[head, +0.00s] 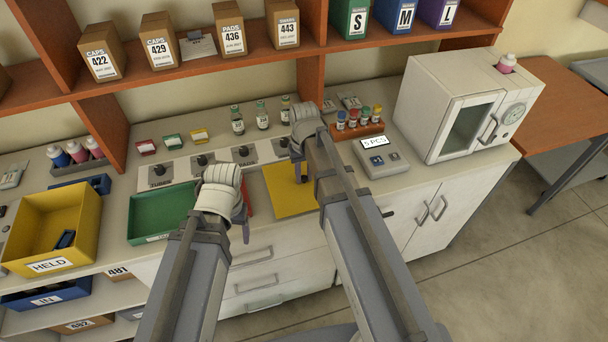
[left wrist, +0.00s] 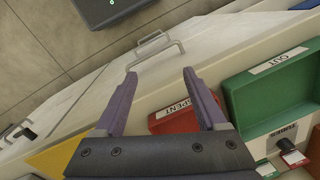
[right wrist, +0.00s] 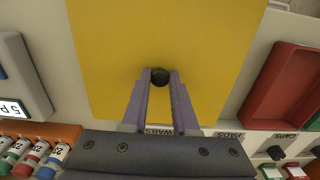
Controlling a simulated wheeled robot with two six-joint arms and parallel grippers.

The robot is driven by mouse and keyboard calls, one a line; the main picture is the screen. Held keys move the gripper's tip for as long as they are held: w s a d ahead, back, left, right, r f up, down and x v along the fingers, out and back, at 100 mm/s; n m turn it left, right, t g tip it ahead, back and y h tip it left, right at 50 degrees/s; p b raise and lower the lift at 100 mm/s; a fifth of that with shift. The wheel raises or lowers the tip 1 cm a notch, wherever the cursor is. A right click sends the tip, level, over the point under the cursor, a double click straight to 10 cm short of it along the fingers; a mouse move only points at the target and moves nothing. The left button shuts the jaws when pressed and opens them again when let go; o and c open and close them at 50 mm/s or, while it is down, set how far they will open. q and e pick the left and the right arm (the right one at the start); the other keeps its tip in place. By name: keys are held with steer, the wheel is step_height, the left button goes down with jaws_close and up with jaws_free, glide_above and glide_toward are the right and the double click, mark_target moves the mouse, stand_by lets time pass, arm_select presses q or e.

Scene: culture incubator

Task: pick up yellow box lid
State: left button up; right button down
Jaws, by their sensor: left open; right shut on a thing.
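The yellow box lid (head: 284,198) is a flat yellow plate with a dark round knob, at the front of the counter. It fills much of the right wrist view (right wrist: 205,60), and its corner shows in the left wrist view (left wrist: 52,160). My right gripper (head: 302,174) is over the lid, with its fingers (right wrist: 160,80) shut on the knob (right wrist: 160,75). I cannot tell whether the lid rests on the counter or is slightly raised. My left gripper (head: 247,226) is open and empty near the counter's front edge, left of the lid; its spread fingers (left wrist: 160,78) show in its wrist view.
A yellow open box (head: 88,222) marked HELD stands at the left, beside a green tray (head: 135,232). A red tray (left wrist: 172,119) is close to my left gripper. A vial rack (head: 371,130), a display device (head: 391,166) and a white incubator (head: 430,75) stand right of the lid.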

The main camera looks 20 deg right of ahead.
mark_target(304, 177)
step_height(304, 177, up, 7)
steer(key=p, duration=0.6)
steer(key=shift+r, duration=0.2)
arm_select(q)
step_height(304, 177, up, 7)
steer(key=shift+r, duration=0.1)
steer(key=shift+c, duration=0.4)
arm_select(e)
steer(key=shift+f, duration=0.1)
